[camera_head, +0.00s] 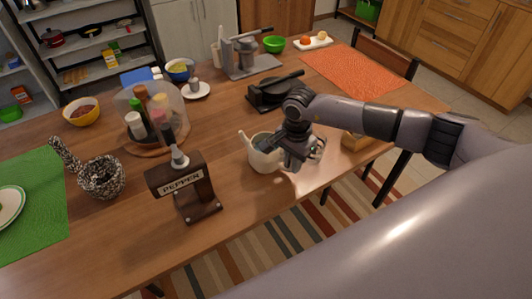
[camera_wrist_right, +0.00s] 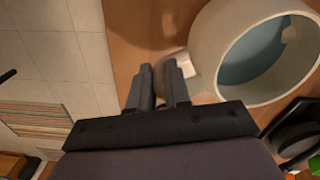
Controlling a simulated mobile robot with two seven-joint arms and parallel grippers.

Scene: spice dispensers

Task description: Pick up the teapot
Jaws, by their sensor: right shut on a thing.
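The teapot (camera_head: 262,161) is the white, open-topped pot near the front edge of the wooden table, with its spout pointing left. My right gripper (camera_head: 314,152) is at its right side, partly in front of it. In the right wrist view, the teapot (camera_wrist_right: 209,48) shows a wide open rim and a blue-grey inside. The right gripper's fingers (camera_wrist_right: 163,85) are close together there, shut on a pale part at the teapot's side, probably its handle. That part is mostly hidden by the fingers. I cannot tell whether the teapot touches the table. My left gripper is not in view.
A dark pepper dispenser (camera_head: 186,187) stands left of the teapot. A speckled bowl with a handle (camera_head: 101,182) is farther left. A black pan-like appliance (camera_head: 270,94) is behind the teapot. A domed spice stand (camera_head: 154,112) is back left. Bare tabletop lies between the pepper dispenser and teapot.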

